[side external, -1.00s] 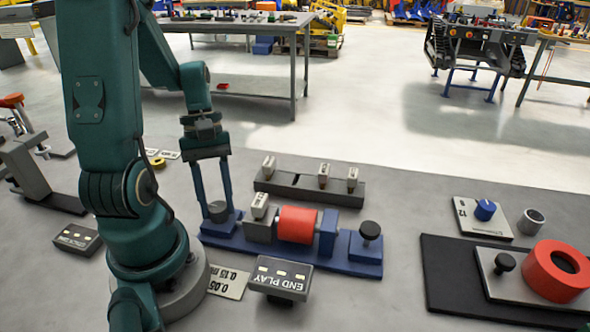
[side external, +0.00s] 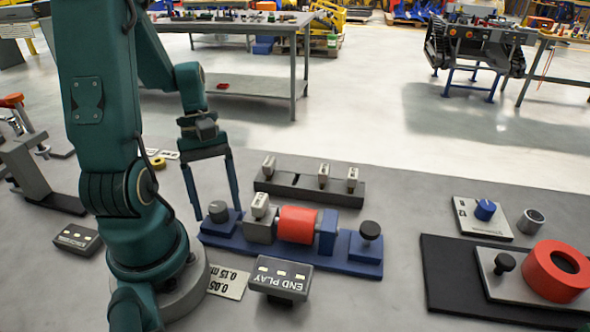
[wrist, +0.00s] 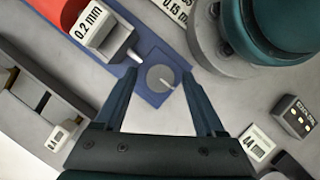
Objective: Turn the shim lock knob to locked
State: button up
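The shim lock knob is a round grey knob (side external: 218,210) on the left end of the blue fixture (side external: 345,262). In the wrist view the knob (wrist: 159,78) sits on a blue plate, with a pale pointer mark toward the picture's lower right. My gripper (side external: 217,213) is open, its fingers pointing down on either side of the knob with gaps to it. In the wrist view the fingertips (wrist: 160,74) also stand apart from it. A shim tab marked 0.2 mm (wrist: 95,26) stands beside the knob, in the fixture next to the red cylinder (side external: 298,224). I see no locked marking.
A dark rack (side external: 310,191) with several shim tabs lies behind the fixture. An END PLAY display (side external: 281,277) and a label plate (side external: 229,284) stand in front. A black mat (side external: 440,290) with a red ring (side external: 556,271) lies right. Bare bench separates fixture and mat.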

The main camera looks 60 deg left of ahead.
jog(key=shift+v, duration=2.6)
jog(key=shift+d, duration=0.15)
